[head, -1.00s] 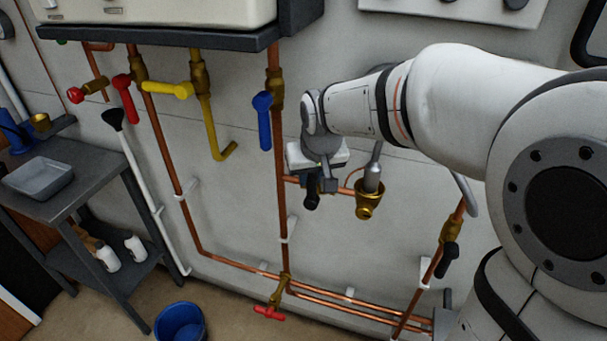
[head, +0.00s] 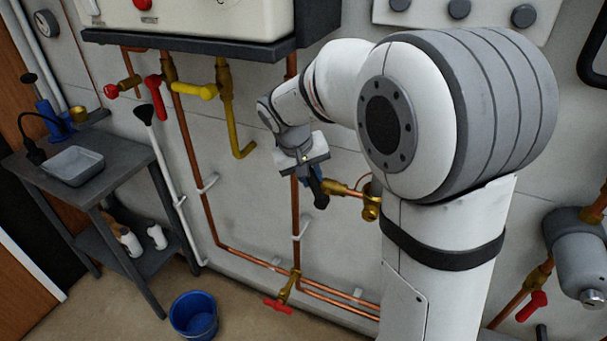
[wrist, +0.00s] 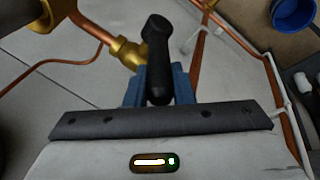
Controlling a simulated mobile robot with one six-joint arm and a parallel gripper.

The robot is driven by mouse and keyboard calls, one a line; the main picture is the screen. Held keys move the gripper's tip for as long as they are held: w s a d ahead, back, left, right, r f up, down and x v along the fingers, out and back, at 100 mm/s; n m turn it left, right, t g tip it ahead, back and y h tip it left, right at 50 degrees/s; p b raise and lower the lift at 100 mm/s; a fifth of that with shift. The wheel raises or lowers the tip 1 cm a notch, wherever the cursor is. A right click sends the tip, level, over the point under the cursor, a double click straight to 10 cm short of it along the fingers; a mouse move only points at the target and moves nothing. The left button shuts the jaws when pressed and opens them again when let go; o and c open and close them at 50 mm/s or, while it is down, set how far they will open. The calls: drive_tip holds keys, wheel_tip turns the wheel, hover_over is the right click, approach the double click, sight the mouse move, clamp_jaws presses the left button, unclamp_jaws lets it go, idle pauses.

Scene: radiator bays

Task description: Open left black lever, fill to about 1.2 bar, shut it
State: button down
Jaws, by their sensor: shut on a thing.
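The left black lever (wrist: 157,52) stands out from a brass valve (wrist: 128,52) in the wrist view, with its end between the blue fingers of my gripper (wrist: 158,88). The fingers are shut on it from both sides. In the head view my gripper (head: 315,187) is at the brass valve (head: 337,187) on the short copper branch, right of the long vertical pipe. The lever is mostly hidden there by the fingers.
A red-handled tap (head: 277,306) sits low on the pipes. A blue bucket (head: 193,315) is on the floor, beside a grey bench (head: 95,190). My arm hides much of the right wall.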

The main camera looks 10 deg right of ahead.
drive_tip(key=shift+a, duration=0.1)
drive_tip(key=c, duration=1.3)
unclamp_jaws()
drive_tip(key=shift+s, duration=0.1)
drive_tip(key=shift+o, duration=0.2)
drive_tip(key=shift+r, duration=0.55)
drive_tip(key=s+a+r+b, duration=0.1)
drive_tip(key=s+a+b, duration=0.1)
drive_tip(key=s+a, duration=0.5)
drive_tip(key=a, duration=0.3)
drive_tip(key=shift+a+r, duration=0.4)
